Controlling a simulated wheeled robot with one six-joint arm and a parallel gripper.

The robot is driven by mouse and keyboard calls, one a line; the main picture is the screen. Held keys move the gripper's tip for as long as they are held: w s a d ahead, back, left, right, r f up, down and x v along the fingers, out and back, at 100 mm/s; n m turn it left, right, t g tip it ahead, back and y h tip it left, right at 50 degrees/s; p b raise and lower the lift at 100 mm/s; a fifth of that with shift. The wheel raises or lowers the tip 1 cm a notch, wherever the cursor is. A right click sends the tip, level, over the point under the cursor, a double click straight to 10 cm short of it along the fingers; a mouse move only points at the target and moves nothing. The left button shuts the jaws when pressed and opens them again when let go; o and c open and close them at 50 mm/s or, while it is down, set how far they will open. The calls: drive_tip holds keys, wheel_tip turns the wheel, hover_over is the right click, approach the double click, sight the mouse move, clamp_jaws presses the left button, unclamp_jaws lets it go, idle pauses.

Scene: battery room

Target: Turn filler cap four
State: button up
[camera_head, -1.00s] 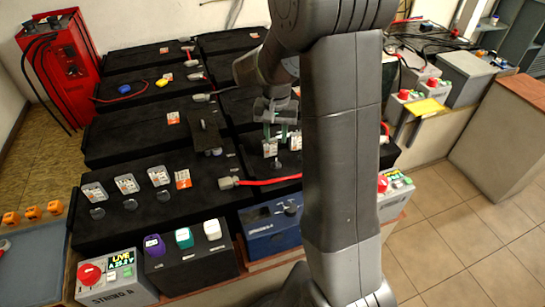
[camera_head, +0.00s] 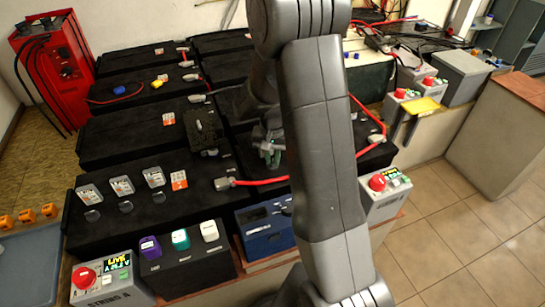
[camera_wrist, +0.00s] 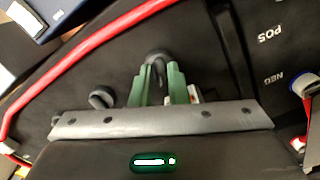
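My gripper (camera_head: 270,152) points down over the middle battery row in the head view, partly hidden by my arm. In the wrist view its two green fingers (camera_wrist: 158,82) stand a little apart, with a dark grey round cap (camera_wrist: 156,60) at their tips. The fingers appear to be on either side of this cap; whether they press on it is unclear. Another grey cap (camera_wrist: 102,97) sits to the left, clear of the fingers. In the head view three dark caps, one of them here (camera_head: 126,207), sit before white tags on the front left battery. No cap number is readable.
A red cable (camera_wrist: 80,55) arcs past the caps in the wrist view. A black object (camera_head: 203,130) lies on the batteries left of my gripper. A box with purple, green and white pieces (camera_head: 185,270) and a red-button box (camera_head: 110,285) stand in front.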

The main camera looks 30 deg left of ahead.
clamp_jaws()
drive_tip(key=shift+m, duration=0.3)
drive_tip(key=m, duration=1.1)
drive_tip(key=shift+m, duration=0.4)
drive_tip(key=shift+o, duration=2.4)
unclamp_jaws()
drive_tip(key=shift+r, duration=0.1)
